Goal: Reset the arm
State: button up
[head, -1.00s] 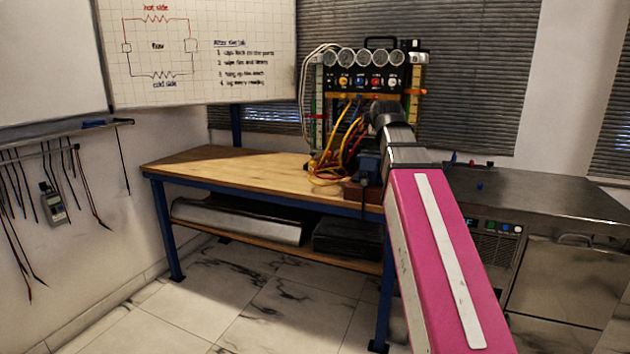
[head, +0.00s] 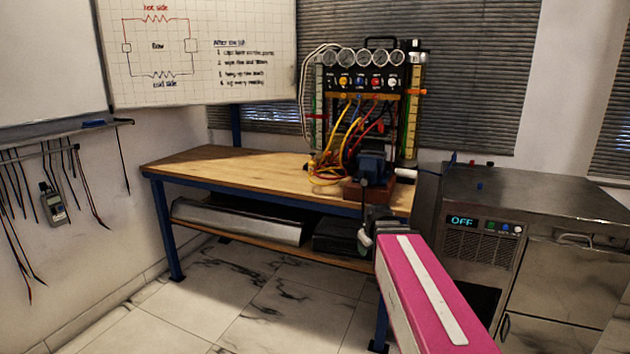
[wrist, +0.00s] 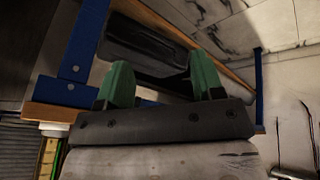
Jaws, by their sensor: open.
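My arm, with a pink link, reaches in from the lower right of the head view. My gripper (head: 366,240) is at its far end, in front of the workbench's front edge and below the top. In the wrist view my gripper (wrist: 163,85) shows two green fingers standing well apart, with nothing between them. The workbench (head: 225,165) has a wooden top and blue legs. The gauge rig (head: 365,75), with several dials and coloured knobs, stands at the back of the bench. Yellow and red hoses hang from it.
A vise (head: 371,168) sits on the bench's right part, just above my gripper. A steel cabinet (head: 560,200) with an "OFF" display stands at the right. A grey box (head: 240,220) lies on the lower shelf (head: 330,258). The bench's left part and the floor before it are clear.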

jog(key=s+f+m+g, duration=0.5)
jog(key=s+f, duration=0.8)
jog(key=f, duration=0.3)
jog(key=shift+s+m, duration=0.15)
jog(key=shift+m, duration=0.35)
